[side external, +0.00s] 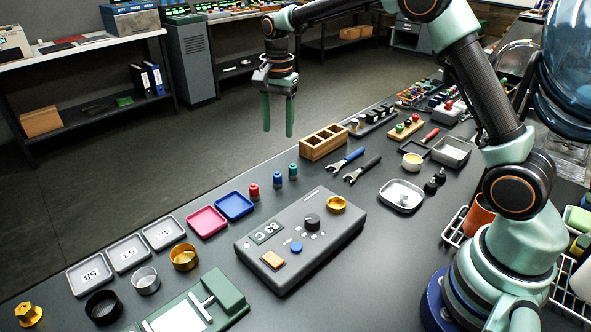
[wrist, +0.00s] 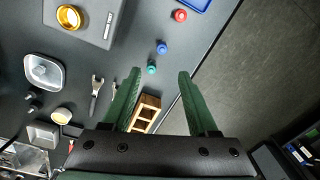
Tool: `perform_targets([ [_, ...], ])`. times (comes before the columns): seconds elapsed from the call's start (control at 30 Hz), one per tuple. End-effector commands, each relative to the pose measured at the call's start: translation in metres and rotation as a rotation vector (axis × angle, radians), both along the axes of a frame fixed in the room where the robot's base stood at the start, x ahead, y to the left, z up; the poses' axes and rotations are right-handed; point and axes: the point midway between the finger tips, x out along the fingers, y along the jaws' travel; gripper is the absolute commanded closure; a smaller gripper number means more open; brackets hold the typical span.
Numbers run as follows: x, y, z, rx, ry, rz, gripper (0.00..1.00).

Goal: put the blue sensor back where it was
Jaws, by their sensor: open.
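The blue sensor (side external: 269,181) is a small upright blue cylinder on the dark bench top. It stands in a row between a red sensor (side external: 253,192) and a teal one (side external: 293,172). In the wrist view the blue sensor (wrist: 162,47) shows beyond my fingertips, with the teal one (wrist: 151,68) nearer and the red one (wrist: 180,15) farther. My gripper (side external: 278,127) is open and empty, high above the bench's far edge, with its green fingers pointing down. It also shows open in the wrist view (wrist: 158,80). No place is visibly marked as the sensor's earlier one.
A wooden box with compartments (side external: 324,143) stands right of the sensors. A blue tray (side external: 234,206) and a pink tray (side external: 206,221) lie to their left. The grey control box (side external: 300,238) is in front. Two wrenches (side external: 345,160) lie near the wooden box.

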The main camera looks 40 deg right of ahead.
Motion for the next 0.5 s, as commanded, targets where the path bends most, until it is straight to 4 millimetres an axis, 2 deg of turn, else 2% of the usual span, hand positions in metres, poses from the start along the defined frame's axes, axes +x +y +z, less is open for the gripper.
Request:
perform_targets([
  [0.03,-0.007,0.001,0.015,-0.002,-0.024,0.045,0.41],
  [0.2,-0.041,0.002,0.057,-0.022,-0.103,0.253,0.41],
  [0.3,-0.065,0.003,0.076,-0.042,-0.149,0.380,0.41],
  [0.5,-0.116,0.005,0.101,-0.099,-0.239,0.630,0.41],
])
